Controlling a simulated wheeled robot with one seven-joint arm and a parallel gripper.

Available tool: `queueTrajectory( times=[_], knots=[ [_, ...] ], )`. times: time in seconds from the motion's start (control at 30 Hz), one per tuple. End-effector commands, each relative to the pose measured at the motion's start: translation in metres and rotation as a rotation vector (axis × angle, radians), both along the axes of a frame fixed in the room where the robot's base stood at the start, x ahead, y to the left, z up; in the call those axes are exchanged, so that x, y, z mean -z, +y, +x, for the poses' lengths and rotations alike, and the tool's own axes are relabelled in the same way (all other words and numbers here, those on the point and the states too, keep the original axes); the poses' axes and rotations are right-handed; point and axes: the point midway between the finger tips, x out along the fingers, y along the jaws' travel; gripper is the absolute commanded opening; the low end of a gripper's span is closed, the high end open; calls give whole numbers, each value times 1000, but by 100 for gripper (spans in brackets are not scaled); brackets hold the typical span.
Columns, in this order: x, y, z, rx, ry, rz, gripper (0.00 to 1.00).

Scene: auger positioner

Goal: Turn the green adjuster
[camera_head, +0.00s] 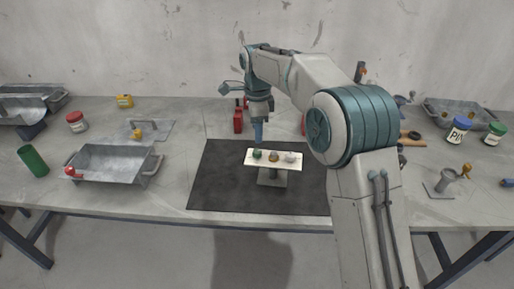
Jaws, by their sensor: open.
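A small white panel (264,164) stands on a grey post on a black mat (225,184) in the middle of the bench. Three knobs sit in a row on the panel. The green adjuster (257,153) is the left one, with a brownish one (274,155) in the middle and a whitish one (290,157) at the right. My gripper (258,141) points down directly above or just behind the green adjuster and is open. At this size I cannot tell whether its fingers are around the adjuster or touch it.
A metal tray (110,178) lies left of the mat, near a green cylinder (33,160). A red object (238,121) stands behind the mat. A grey stand (441,182) and jars (459,130) are at the right. The mat's left part is clear.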

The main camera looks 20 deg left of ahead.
Motion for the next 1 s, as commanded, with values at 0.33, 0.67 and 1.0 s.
queueTrajectory(
  times=[0.33, 0.67, 1.0],
  knots=[
    [64, 0, 0, 0, 2, -1, 48],
    [81, -1, 0, -1, -1, -1, 48],
    [81, 0, 0, 0, -1, -1, 3]
  ],
)
